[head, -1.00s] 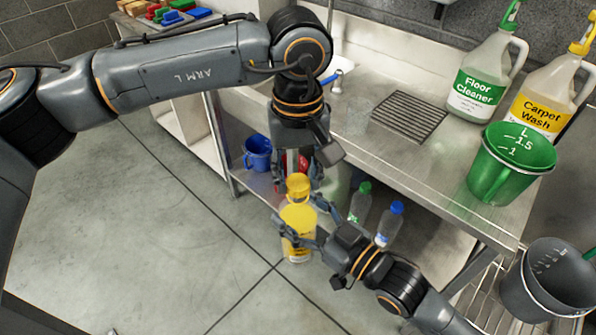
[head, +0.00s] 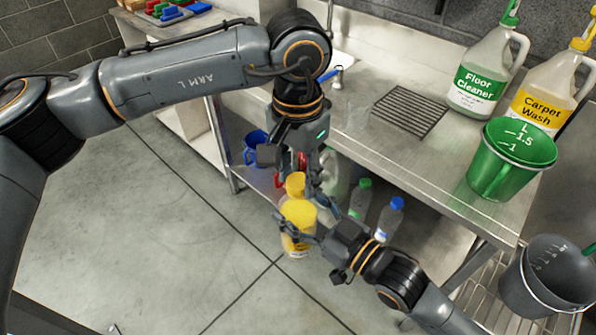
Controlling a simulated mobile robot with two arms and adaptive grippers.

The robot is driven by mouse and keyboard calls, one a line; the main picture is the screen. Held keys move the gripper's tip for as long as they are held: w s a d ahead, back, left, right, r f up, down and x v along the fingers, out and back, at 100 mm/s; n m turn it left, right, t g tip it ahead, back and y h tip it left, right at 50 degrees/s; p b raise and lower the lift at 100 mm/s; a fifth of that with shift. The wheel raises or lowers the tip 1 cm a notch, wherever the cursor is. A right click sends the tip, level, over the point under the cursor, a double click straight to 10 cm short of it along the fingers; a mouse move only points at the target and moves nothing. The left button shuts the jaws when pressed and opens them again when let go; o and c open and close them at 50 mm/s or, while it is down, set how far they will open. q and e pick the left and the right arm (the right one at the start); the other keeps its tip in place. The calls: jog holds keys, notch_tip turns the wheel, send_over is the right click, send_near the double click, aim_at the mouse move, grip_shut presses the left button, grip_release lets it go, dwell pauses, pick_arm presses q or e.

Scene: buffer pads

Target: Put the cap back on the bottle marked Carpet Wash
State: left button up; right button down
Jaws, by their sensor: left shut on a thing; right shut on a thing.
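My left gripper (head: 308,186) points down and is shut on a yellow cap (head: 295,184). The cap is right above a small bottle (head: 297,214) with a yellow upper part and a label lower down. The label on this bottle is too small to read. Whether the cap touches the bottle's mouth cannot be told from this angle. My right gripper (head: 295,232) comes from the lower right and is shut on the bottle, holding it roughly upright in front of the counter. A large jug (head: 546,92) marked Carpet Wash stands on the counter with a yellow top.
A Floor Cleaner jug (head: 486,78) and a green measuring bucket (head: 500,160) stand on the steel counter. Two small bottles, one green-capped (head: 361,200) and one blue-capped (head: 389,220), and a blue mug (head: 256,147) are lower down. A grey bucket (head: 545,280) is at right.

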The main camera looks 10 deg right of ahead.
pick_arm(q)
jog(key=m, duration=0.3)
jog(key=o, duration=0.7)
jog(key=shift+r, duration=0.1)
jog(key=shift+r, duration=2.2)
jog(key=shift+c, duration=0.4)
